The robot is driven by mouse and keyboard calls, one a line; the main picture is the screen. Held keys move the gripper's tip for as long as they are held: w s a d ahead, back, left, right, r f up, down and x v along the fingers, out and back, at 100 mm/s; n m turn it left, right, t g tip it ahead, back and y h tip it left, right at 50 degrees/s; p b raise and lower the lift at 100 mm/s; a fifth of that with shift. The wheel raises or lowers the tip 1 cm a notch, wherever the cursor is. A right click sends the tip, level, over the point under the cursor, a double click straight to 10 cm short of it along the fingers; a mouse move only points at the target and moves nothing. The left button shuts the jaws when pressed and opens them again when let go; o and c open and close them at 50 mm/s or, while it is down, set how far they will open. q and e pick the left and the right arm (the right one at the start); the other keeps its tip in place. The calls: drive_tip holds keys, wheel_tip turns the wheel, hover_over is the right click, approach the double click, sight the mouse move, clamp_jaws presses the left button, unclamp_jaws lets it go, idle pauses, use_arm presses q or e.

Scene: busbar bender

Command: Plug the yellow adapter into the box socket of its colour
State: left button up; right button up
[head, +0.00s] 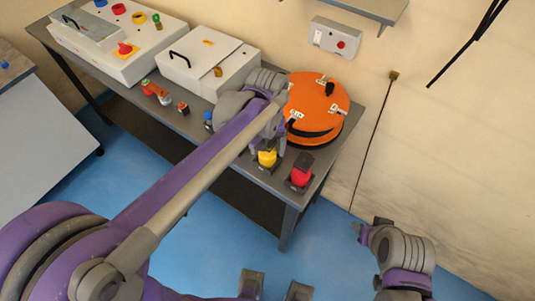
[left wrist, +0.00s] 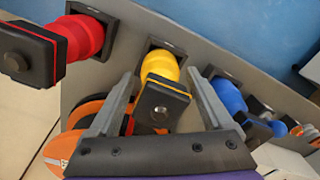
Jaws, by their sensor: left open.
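The yellow adapter (head: 267,158) stands in a dark holder near the front edge of the grey table. In the left wrist view its yellow body (left wrist: 160,66) and black square end (left wrist: 160,106) show between my fingers. My left gripper (left wrist: 160,78) is open, with one finger on each side of the adapter; I see gaps on both sides. In the head view, my left arm partly covers this gripper (head: 267,147). The white socket box (head: 90,42) is at the far left of the table, with a yellow round socket (head: 139,18) on it.
A red adapter (head: 302,171) stands close beside the yellow one, and a blue adapter (left wrist: 229,96) is on its other side. An orange cable reel (head: 320,100) lies behind. A white box with a black handle (head: 205,62) stands between the reel and the socket box.

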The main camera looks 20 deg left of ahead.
use_arm(q)
wheel_tip(320, 180, down, 2)
drive_tip(key=shift+f+b, duration=0.15)
drive_tip(key=shift+b, duration=0.3)
drive_tip(key=c, duration=1.3)
clamp_jaws()
drive_tip(key=shift+r, duration=0.2)
drive_tip(key=shift+r+p, duration=1.1)
drive_tip(key=shift+r, duration=0.4)
drive_tip(key=shift+r, duration=0.1)
